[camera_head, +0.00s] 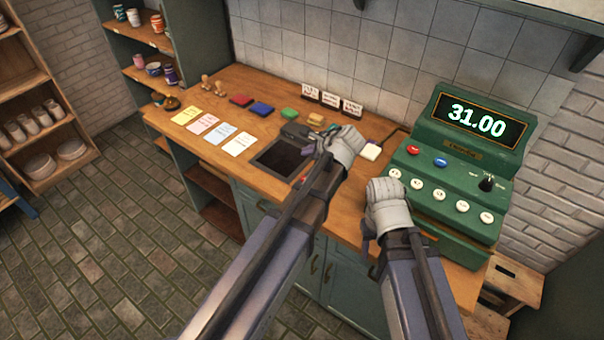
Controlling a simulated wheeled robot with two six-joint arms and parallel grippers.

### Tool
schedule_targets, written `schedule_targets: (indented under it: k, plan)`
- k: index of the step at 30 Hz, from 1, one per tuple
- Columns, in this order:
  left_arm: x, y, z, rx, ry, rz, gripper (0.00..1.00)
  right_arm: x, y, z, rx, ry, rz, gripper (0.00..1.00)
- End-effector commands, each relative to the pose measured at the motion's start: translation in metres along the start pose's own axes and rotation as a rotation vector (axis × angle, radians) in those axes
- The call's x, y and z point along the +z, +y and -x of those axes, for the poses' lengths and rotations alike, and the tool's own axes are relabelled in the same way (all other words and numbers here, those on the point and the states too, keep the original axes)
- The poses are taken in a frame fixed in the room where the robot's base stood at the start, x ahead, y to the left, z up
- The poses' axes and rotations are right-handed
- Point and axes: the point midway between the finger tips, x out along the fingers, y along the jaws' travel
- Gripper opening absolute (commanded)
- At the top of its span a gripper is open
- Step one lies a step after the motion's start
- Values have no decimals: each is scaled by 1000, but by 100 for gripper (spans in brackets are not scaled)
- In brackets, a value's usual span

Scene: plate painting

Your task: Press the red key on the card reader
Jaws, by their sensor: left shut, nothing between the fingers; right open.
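The card reader appears to be the black device (282,157) on the wooden counter, left of my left arm. My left arm hides its right side. A small red spot (303,179) shows at its near right edge beside my arm; I cannot tell for sure that it is the red key. My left gripper (322,150) is shut and empty, at the reader's right side; I cannot tell whether it touches it. My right gripper (368,234) is open and empty, over the counter in front of the green register.
A green register (455,180) showing 31.00 stands at the right, with a red button (413,150) and a blue button (441,162). Coloured cards (220,133), ink pads (262,108) and small signs (331,99) lie or stand on the counter (190,98). Shelves stand at left.

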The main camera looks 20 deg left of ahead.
Motion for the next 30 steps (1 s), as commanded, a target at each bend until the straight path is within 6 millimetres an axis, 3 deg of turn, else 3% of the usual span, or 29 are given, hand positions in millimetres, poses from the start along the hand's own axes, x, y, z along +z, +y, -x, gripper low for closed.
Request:
schedule_targets:
  k: [14,30]
  plan:
    - [-6,6,-7,2,2,3,0,-1,-1,-11,0,0,0,50]
    - [-40,40,-54,2,2,3,0,-5,-7,-78,0,0,-2,50]
